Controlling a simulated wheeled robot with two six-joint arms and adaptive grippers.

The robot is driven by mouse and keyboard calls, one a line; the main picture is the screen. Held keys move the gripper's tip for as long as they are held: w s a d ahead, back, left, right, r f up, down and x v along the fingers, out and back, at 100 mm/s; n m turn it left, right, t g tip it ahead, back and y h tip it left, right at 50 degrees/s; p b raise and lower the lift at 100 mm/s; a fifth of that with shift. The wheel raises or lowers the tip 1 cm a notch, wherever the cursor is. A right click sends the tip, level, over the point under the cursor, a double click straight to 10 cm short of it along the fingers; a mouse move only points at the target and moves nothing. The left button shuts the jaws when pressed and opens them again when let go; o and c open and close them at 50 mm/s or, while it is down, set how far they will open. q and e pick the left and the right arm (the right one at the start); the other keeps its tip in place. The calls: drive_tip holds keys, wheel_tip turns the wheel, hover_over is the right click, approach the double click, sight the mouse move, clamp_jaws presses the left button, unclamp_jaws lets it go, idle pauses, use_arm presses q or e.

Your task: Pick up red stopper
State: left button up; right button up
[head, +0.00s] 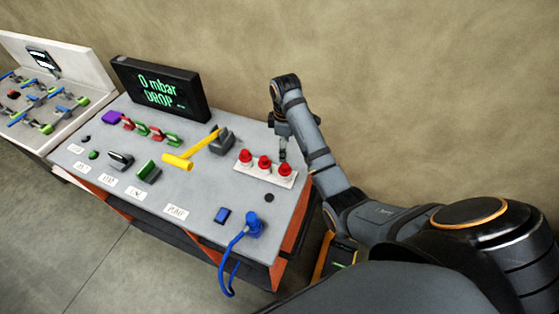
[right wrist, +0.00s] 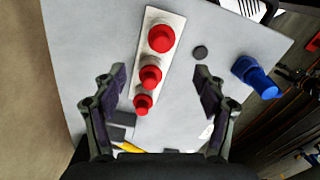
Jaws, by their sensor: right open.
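Three red stoppers stand in a row on a white strip (head: 282,179) at the right side of the grey bench top. In the head view they are the left stopper (head: 245,156), the middle stopper (head: 264,163) and the right stopper (head: 285,170). The right wrist view shows them as a large one (right wrist: 161,38), a middle one (right wrist: 151,75) and a small one (right wrist: 143,103). My right gripper (right wrist: 160,80) is open and empty above the strip, with the stoppers showing between its fingers, nearer the left finger. In the head view its fingers are small beside the strip. My left gripper is not in view.
A yellow-handled lever (head: 178,161), a black display (head: 160,88) reading "0 mbar DROP", and a blue plug with a hose (head: 254,226) are on the bench. A dark round hole or disc (right wrist: 200,52) lies near the strip. A second console (head: 80,72) stands left.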

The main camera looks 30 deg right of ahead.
sight(285, 165)
drive_tip(key=f, duration=0.1)
drive_tip(key=s+f, duration=0.1)
drive_tip(key=shift+f, duration=1.25)
drive_tip(key=shift+w+f, duration=0.1)
drive_tip(key=shift+f, duration=0.15)
wheel_tip(285, 165, down, 2)
drive_tip(key=p, duration=0.2)
drive_tip(key=shift+w+f+p, duration=0.1)
drive_tip(key=shift+f+p, duration=0.15)
drive_tip(key=shift+p, duration=0.1)
wheel_tip(285, 165, down, 2)
drive_tip(key=shift+d+f, duration=0.1)
drive_tip(key=shift+f, duration=0.3)
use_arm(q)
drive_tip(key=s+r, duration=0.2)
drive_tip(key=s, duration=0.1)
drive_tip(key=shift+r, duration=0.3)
use_arm(e)
drive_tip(key=c, duration=1.2)
